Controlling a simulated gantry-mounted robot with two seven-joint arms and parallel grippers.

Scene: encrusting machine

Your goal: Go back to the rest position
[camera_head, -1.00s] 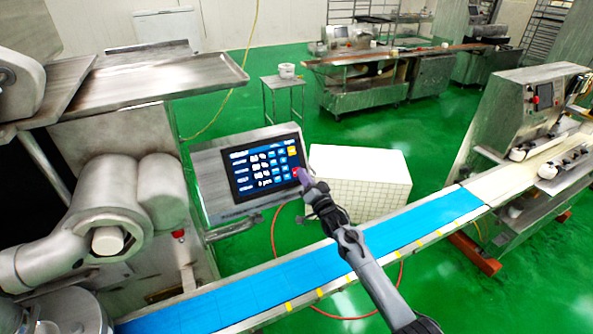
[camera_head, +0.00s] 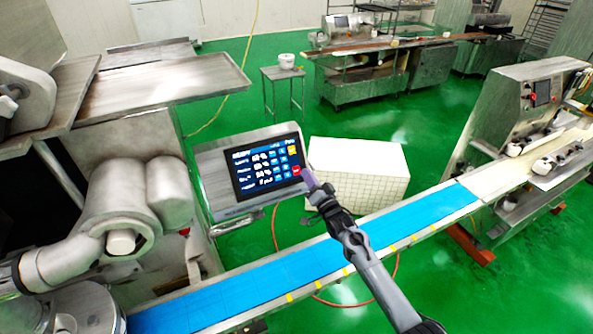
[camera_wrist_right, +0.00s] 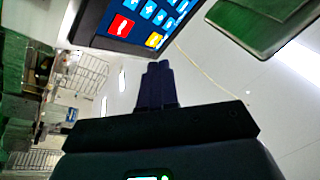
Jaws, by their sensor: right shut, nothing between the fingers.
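My right gripper (camera_head: 308,181) is shut and empty, its purple-grey fingertips close to the right edge of the control panel's touchscreen (camera_head: 265,166). The screen is lit, with rows of values, blue keys, a yellow key and a red key. In the right wrist view the shut dark fingers (camera_wrist_right: 154,86) point toward the screen (camera_wrist_right: 140,18), whose red and yellow keys show clear of the fingertips. There appears to be a small gap between fingers and panel. My left gripper is not in view.
A blue conveyor belt (camera_head: 330,262) runs below my right arm toward a machine (camera_head: 525,105) at the right. A white tiled box (camera_head: 357,172) stands behind the gripper. Steel machinery (camera_head: 125,205) fills the left. Green floor is open beyond.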

